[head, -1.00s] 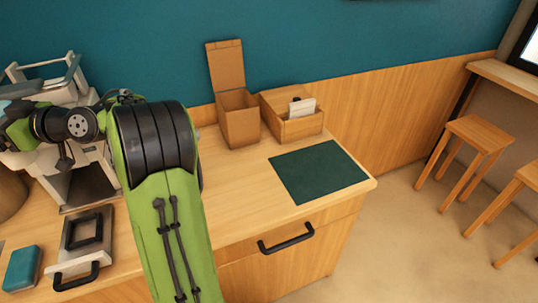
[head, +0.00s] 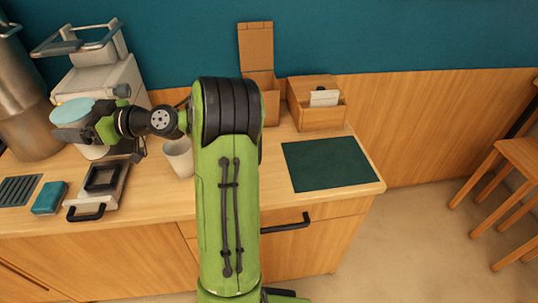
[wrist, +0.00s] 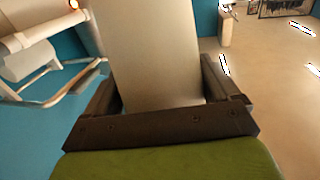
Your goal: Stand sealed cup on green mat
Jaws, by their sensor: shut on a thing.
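The sealed cup, with a teal lid (head: 72,111) and a pale body, is held off to the left in front of the grey machine. It looks roughly upright, lid up. My gripper (head: 93,127) is shut on it from the right side. In the wrist view the pale cup body (wrist: 155,55) fills the space between the two dark fingers of my gripper (wrist: 158,92). The dark green mat (head: 328,164) lies flat and bare at the right end of the counter, well to the right of the cup.
A white cup (head: 179,158) stands on the counter beside my arm. An open cardboard box (head: 257,50) and a wooden box with cards (head: 318,118) stand behind the mat. A metal press (head: 100,185), teal block (head: 49,198) and steel cylinder (head: 25,100) are at left.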

